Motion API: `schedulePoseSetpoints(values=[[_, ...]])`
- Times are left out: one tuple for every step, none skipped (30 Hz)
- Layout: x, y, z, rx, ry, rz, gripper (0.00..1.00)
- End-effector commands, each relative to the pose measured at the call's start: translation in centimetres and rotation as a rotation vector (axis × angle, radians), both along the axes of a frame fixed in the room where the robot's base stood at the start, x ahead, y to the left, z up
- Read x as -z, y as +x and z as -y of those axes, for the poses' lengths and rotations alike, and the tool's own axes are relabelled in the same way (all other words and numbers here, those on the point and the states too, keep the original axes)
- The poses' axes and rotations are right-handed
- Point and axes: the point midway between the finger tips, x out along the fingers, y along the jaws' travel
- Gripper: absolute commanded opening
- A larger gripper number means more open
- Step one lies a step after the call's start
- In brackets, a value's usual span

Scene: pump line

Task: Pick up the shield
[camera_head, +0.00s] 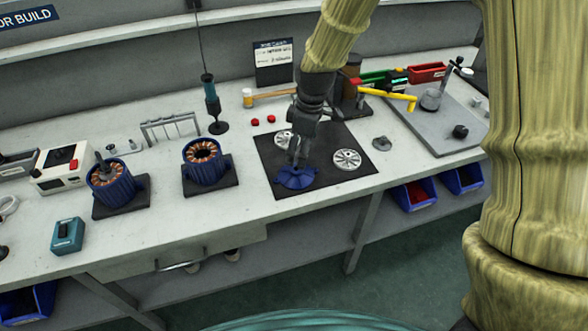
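A blue, flanged part that looks like the shield (297,179) is at the front of a dark mat (316,172) on the bench. My gripper (297,161) points down directly over its middle, with the fingertips at or just above its raised centre. The fingers are small and dark here, so I cannot tell whether they are closed on it or touching it. The fingers hide part of its top.
Two silver spoked discs (347,160) (284,138) lie on the mat, beside my gripper. Blue stators with copper windings (206,163) (112,185) stand to the left. A screwdriver (213,104) hangs behind. A yellow-handled tool (388,97) and grey plate (440,135) are right.

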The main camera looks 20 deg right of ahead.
Motion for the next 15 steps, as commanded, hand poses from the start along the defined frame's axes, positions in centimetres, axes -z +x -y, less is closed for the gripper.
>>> schedulePoseSetpoints(values=[[0.7, 0.0, 0.0, 0.0, 0.0, -0.004, 1.0], [1.1, 0.0, -0.1, 0.0, -0.001, -0.004, 1.0], [1.6, 0.0, -0.1, 0.0, -0.001, -0.003, 1.0], [1.9, 0.1, -0.2, 0.0, -0.001, -0.003, 1.0], [2.3, 0.1, -0.2, 0.001, 0.0, -0.004, 1.0], [2.7, 0.1, -0.3, 0.001, 0.0, -0.004, 1.0], [2.9, 0.2, -0.3, 0.001, 0.0, -0.002, 1.0], [3.2, 0.2, -0.4, 0.0, 0.0, -0.001, 1.0], [3.5, 0.2, -0.4, 0.0, 0.001, -0.001, 1.0], [3.7, 0.3, -0.4, 0.0, 0.0, -0.001, 1.0], [3.8, 0.3, -0.5, 0.0, 0.0, -0.001, 1.0], [3.9, 0.3, -0.5, 0.0, 0.0, -0.001, 1.0], [4.0, 0.3, -0.5, -0.001, 0.0, -0.001, 1.0], [4.1, 0.3, -0.5, -0.001, 0.0, -0.001, 1.0], [4.2, 0.3, -0.6, -0.001, 0.0, -0.001, 1.0]])
